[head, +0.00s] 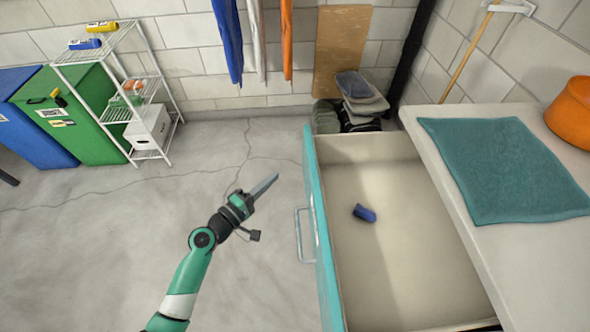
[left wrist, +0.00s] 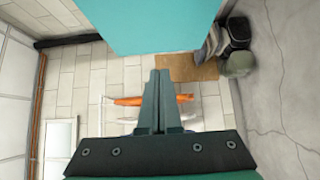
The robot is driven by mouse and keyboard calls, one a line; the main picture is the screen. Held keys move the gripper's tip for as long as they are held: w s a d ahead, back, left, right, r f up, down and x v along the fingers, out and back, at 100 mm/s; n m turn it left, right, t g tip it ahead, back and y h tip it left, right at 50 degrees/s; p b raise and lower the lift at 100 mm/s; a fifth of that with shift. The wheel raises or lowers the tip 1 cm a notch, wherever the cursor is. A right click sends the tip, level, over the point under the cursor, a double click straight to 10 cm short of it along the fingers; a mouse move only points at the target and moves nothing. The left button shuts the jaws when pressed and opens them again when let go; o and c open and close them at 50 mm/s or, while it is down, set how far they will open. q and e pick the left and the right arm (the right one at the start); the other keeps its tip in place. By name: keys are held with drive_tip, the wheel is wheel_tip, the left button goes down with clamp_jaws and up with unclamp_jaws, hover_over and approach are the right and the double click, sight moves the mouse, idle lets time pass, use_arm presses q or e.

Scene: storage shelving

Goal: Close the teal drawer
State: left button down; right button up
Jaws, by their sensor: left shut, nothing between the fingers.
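The teal drawer (head: 324,240) is pulled open in the head view, with its teal front and metal handle (head: 302,235) facing left. Its beige inside holds a small blue block (head: 364,213). My left gripper (head: 272,180) is shut and empty. It is in the air to the left of the drawer front, apart from it, with its fingers pointing up and right. In the left wrist view the shut fingers (left wrist: 158,80) show below a teal panel (left wrist: 160,25), which looks like the drawer front. My right gripper is not in view.
A counter (head: 520,270) with a teal cloth (head: 505,170) and an orange pot (head: 572,110) stands right of the drawer. A white wire shelf (head: 128,80) and green and blue bins stand at the far left. The floor left of the drawer is clear.

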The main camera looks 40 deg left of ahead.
use_arm(q)
drive_tip(key=w+d, duration=0.2)
drive_tip(key=w, duration=0.5)
drive_tip(key=shift+w+d, duration=0.15)
drive_tip(key=shift+d, duration=0.15)
drive_tip(key=shift+w, duration=0.1)
